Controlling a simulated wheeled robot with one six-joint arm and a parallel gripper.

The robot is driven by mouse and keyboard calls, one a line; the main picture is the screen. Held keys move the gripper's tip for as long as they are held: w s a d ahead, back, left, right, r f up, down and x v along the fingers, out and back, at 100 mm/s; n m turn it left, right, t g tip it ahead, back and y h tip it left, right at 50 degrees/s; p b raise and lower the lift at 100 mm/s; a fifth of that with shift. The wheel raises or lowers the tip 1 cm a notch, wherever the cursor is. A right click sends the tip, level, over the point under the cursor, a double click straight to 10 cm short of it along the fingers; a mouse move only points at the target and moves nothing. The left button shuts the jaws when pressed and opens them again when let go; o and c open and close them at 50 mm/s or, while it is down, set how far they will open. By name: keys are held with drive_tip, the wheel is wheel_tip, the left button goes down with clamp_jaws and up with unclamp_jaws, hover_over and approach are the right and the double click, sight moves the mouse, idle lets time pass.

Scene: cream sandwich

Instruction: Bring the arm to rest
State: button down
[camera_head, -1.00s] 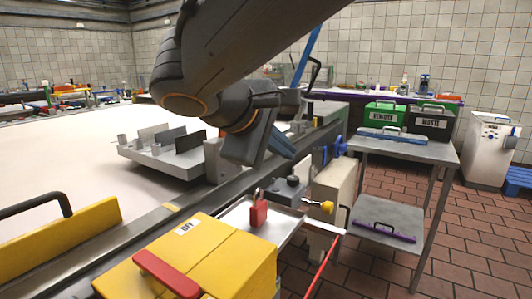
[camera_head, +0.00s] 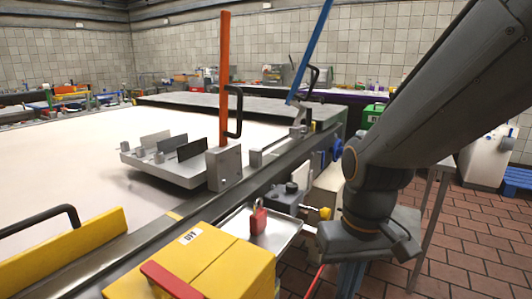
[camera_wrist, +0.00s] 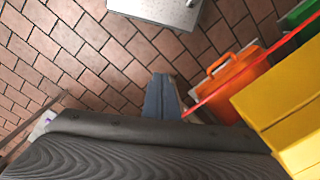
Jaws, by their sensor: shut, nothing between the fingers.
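My arm comes in from the upper right of the head view and bends downward at the wrist. My gripper (camera_head: 348,282) points down at the bottom edge, where its tips are partly cut off. In the wrist view my blue-grey gripper fingers (camera_wrist: 161,97) are together, with nothing between them, above the brick-tiled floor. The gripper is to the right of the small metal tray and apart from the yellow box.
A yellow box (camera_head: 215,262) and a tray (camera_head: 283,234) with a red padlock (camera_head: 258,217) stand left of my gripper. An orange container (camera_wrist: 232,85), a red bar (camera_wrist: 250,75) and a yellow surface (camera_wrist: 285,100) are right in the wrist view. Open floor (camera_wrist: 75,60) lies left.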

drive_tip(key=d+r+m+p, duration=0.1)
drive_tip(key=d+r+p, duration=0.4)
drive_tip(key=p, duration=0.4)
drive_tip(key=shift+s, duration=0.3)
